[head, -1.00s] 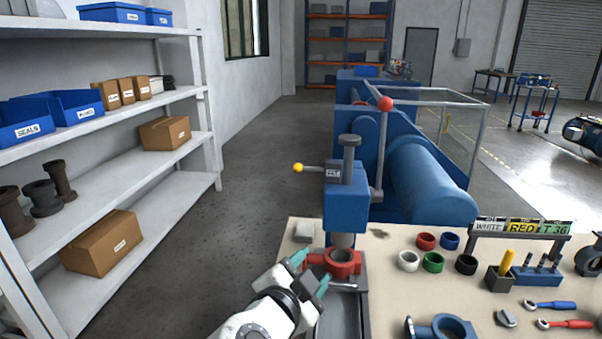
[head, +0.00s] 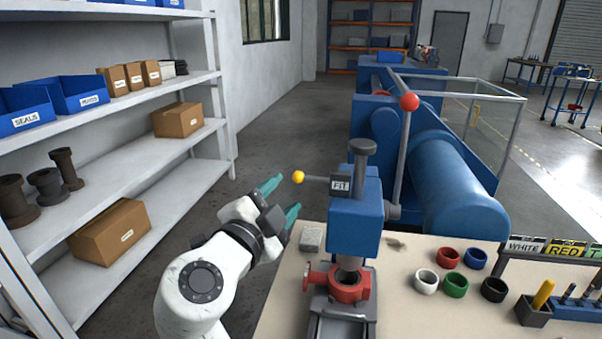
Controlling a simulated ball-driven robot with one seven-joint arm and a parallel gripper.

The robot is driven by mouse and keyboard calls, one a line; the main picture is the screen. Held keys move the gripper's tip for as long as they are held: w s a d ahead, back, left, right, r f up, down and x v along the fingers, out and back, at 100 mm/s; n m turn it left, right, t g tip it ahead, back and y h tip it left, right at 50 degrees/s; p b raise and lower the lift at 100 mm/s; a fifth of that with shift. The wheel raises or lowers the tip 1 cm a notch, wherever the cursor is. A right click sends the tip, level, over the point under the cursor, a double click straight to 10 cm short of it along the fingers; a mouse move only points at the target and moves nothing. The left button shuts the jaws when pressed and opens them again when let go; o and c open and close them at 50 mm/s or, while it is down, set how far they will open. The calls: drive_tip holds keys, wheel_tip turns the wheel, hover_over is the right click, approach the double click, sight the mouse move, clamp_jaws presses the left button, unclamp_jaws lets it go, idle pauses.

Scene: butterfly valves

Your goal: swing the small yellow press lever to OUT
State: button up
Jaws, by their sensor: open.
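The small press lever has a yellow ball knob (head: 298,177) on a short dark rod. It sticks out to the left from the upper part of the blue press (head: 354,222). A small plate reading FIT (head: 341,186) sits at the rod's inner end; I see no OUT mark. My gripper (head: 283,199) is open and empty, its two teal fingers pointing up and right. In the picture, the fingertips are just left of and below the yellow knob. I cannot tell the depth gap, but the fingers do not appear around the knob.
A red valve body (head: 349,284) sits under the press ram. A long lever with a red ball (head: 409,101) rises at the press's right. A grey block (head: 312,238) lies on the bench (head: 414,313) near the gripper. Shelving (head: 221,89) stands to the left, with clear floor between.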

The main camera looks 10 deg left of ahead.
sight(297, 180)
drive_tip(key=p+x, duration=0.1)
drive_tip(key=x, duration=0.7)
drive_tip(key=shift+w, duration=0.1)
drive_tip(key=shift+c, duration=0.5)
clamp_jaws()
